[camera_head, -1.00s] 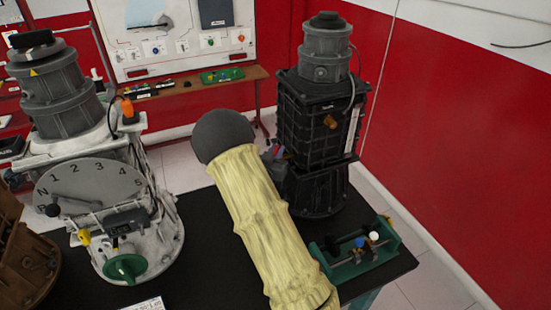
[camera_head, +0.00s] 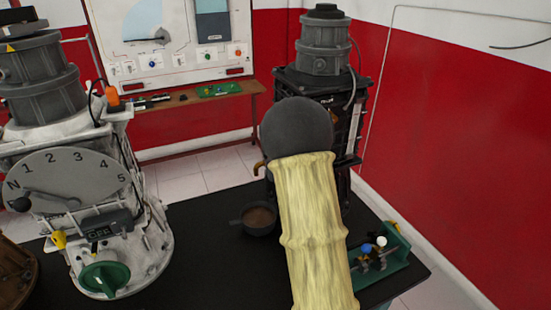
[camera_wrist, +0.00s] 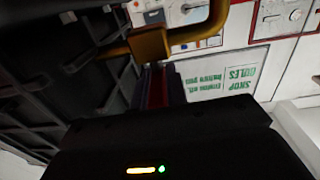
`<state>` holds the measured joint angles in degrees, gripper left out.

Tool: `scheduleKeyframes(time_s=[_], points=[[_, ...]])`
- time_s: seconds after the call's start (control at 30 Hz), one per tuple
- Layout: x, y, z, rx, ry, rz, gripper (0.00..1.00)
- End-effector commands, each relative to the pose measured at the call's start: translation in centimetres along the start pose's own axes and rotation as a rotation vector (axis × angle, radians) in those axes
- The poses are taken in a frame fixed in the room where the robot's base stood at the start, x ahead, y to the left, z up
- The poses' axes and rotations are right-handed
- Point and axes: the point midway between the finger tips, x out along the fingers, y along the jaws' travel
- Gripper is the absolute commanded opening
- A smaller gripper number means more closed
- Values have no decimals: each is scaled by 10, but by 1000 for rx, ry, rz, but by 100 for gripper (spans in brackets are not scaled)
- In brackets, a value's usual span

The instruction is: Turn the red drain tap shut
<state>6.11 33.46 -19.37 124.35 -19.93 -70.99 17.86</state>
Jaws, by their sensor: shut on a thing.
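In the wrist view my gripper (camera_wrist: 158,88) has its two dark fingers close together, with a strip of red between them. The red matches the handle of the red drain tap (camera_wrist: 156,90), and the jaws are shut on it. A bent brass pipe (camera_wrist: 165,40) runs just beyond the fingertips. In the head view the brass spout (camera_head: 259,167) shows left of my arm at the right dark engine (camera_head: 350,120). My arm hides the gripper and the tap handle there. How far the tap is turned cannot be told.
A dark round pan (camera_head: 260,218) stands on the black table (camera_head: 215,265) below the spout. A green rack (camera_head: 385,265) with small valves is at the right. A white engine trainer (camera_head: 140,235) with a numbered dial stands left. The table between is clear.

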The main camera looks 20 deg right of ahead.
Motion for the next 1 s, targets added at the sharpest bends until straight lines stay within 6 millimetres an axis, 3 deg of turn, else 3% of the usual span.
scheduleKeyframes(time_s=[0.67, 0.7, 0.8, 1.0], points=[[1, 1, -1, -1, 2, -70, 0], [1, 1, -2, -1, 2, -70, 20], [1, 1, -1, -1, 2, -70, 36], [0, 1, -1, 0, 1, -70, 36]])
